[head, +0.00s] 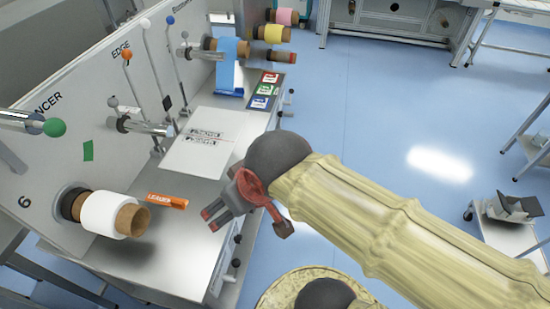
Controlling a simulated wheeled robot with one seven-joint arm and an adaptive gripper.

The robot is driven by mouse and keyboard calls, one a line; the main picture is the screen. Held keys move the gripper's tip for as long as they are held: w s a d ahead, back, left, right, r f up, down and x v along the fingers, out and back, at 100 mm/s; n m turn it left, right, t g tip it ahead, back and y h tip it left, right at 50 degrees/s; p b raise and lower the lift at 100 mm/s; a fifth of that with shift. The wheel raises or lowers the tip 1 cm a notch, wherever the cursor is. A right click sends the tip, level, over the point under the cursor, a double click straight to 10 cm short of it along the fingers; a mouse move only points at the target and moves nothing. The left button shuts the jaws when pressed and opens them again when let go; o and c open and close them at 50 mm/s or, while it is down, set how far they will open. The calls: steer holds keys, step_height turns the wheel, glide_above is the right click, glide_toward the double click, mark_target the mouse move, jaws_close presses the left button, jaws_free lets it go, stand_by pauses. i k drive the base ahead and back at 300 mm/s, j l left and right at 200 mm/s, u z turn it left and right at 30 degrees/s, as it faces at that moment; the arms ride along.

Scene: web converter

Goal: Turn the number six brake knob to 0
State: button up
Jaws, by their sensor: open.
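I cannot tell for sure which part is the number six brake knob, and no dial marks are readable. My gripper (209,219) is open and empty, right of the roll and over the front part of the metal table (185,250). It points left and is apart from the roll. My arm comes in from the right.
An orange leader strip (167,200) lies right of the roll. A white sheet (215,140) lies on the table behind my gripper. Levers with coloured balls, such as a green ball (54,127), stick out from the panel. Small black knobs (237,237) line the front edge. Blue floor (370,110) is open at right.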

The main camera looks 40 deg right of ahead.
mark_target(238, 239)
steer(key=z, duration=0.9)
steer(key=j+u, duration=0.15)
steer(key=u, duration=0.4)
steer(key=k+j+u, duration=0.2)
steer(key=u, duration=0.15)
steer(key=k+j+u, duration=0.2)
steer(key=u, duration=0.2)
steer(key=j, duration=0.05)
